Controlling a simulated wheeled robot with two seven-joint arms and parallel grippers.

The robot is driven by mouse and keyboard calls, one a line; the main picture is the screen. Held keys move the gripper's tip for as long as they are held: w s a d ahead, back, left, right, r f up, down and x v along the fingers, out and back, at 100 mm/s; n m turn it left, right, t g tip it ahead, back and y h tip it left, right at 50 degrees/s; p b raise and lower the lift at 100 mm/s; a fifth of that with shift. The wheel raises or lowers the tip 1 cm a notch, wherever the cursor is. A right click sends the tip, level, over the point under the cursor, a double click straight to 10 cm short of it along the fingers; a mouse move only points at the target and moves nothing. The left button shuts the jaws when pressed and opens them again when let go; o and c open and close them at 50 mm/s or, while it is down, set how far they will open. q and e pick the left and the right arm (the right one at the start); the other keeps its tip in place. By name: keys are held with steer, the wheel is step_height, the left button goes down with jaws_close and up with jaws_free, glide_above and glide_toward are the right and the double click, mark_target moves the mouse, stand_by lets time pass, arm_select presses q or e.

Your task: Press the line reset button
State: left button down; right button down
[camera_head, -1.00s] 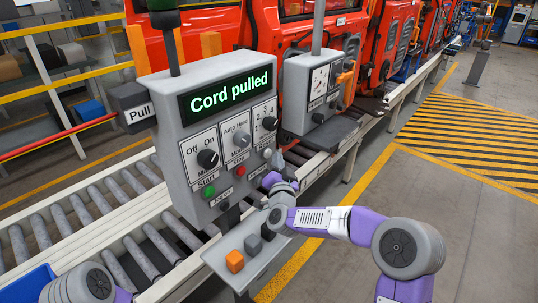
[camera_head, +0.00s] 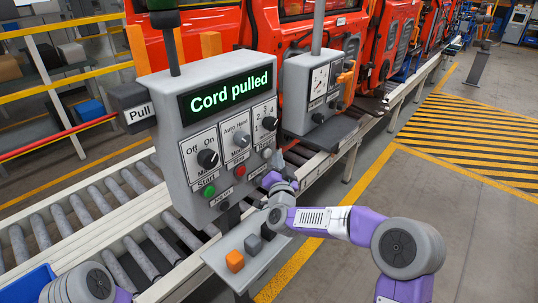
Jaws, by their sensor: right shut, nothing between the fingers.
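A grey control panel (camera_head: 190,120) has a screen (camera_head: 230,90) that reads "Cord pulled" in green. Its lower row has a green button (camera_head: 209,190) under "Start", a red button (camera_head: 240,170) and a pale button (camera_head: 267,153). A dark button (camera_head: 224,205) sits below these. Small labels near my gripper are too small or covered to read, so I cannot tell which is the line reset button. My right gripper (camera_head: 277,160) is shut and empty, at the panel's lower right face; contact is unclear. My left gripper is out of view; part of my left arm shows at bottom left.
A tray with an orange block (camera_head: 234,261) and dark blocks stands below the panel. A "Pull" box (camera_head: 134,106) with a red cord is at left. A second panel (camera_head: 304,95) stands behind right. Roller conveyor (camera_head: 100,215) and orange doors (camera_head: 215,40) surround it.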

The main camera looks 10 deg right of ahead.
steer(key=shift+w, duration=0.15)
steer(key=shift+w+a, duration=0.2)
steer(key=shift+a, duration=0.05)
steer(key=shift+w+a+b, duration=0.3)
steer(key=shift+w+a, duration=0.1)
steer(key=shift+w, duration=0.05)
stand_by(0.8)
steer(key=shift+s+d, duration=0.1)
steer(key=shift+d, duration=0.05)
steer(key=shift+s+d+b, duration=0.5)
steer(key=shift+s+b, duration=0.15)
steer(key=shift+s, duration=0.05)
